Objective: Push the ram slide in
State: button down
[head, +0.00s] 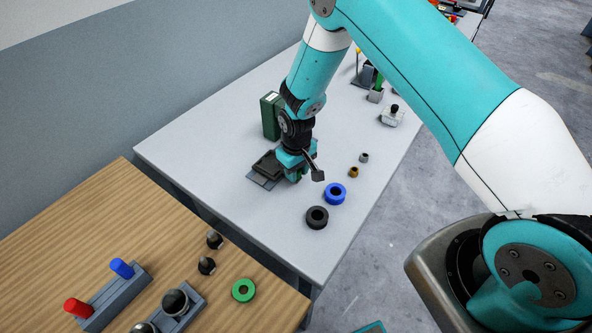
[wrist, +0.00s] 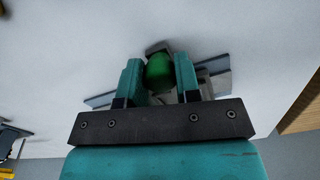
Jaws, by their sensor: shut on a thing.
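The ram slide unit, a dark block (head: 268,163) on a flat grey base plate (head: 261,181), sits on the pale table beside my gripper. My gripper (head: 292,172) points down at the right side of this unit. In the wrist view its two teal fingers (wrist: 159,75) are shut on a rounded green knob (wrist: 159,68). The grey base plate (wrist: 215,85) shows behind the fingers on both sides. My gripper hides much of the slide, and I cannot tell how far in it is.
A tall green box (head: 270,116) stands just behind the unit. A blue ring (head: 335,203), a black ring (head: 317,226) and small brass (head: 353,172) and grey (head: 364,157) pieces lie to the right. A wooden table (head: 95,225) with pegs and knobs is at lower left.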

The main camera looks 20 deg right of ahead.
jog(key=w+d+b, duration=0.1)
jog(key=w+d, duration=0.1)
jog(key=d, duration=0.1)
jog(key=w+d+b, duration=0.2)
jog(key=d, duration=0.1)
jog(key=w+d+b, duration=0.1)
jog(key=w+d, duration=0.1)
jog(key=d, duration=0.1)
jog(key=shift+w+d+f+b, duration=0.1)
jog(key=shift+w+d+b, duration=0.15)
jog(key=shift+d+b, duration=0.1)
jog(key=shift+w+d+r, duration=0.2)
jog(key=shift+d, duration=0.1)
jog(key=c, duration=0.9)
grip_release()
jog(key=shift+d, duration=0.15)
jog(key=shift+o, duration=0.4)
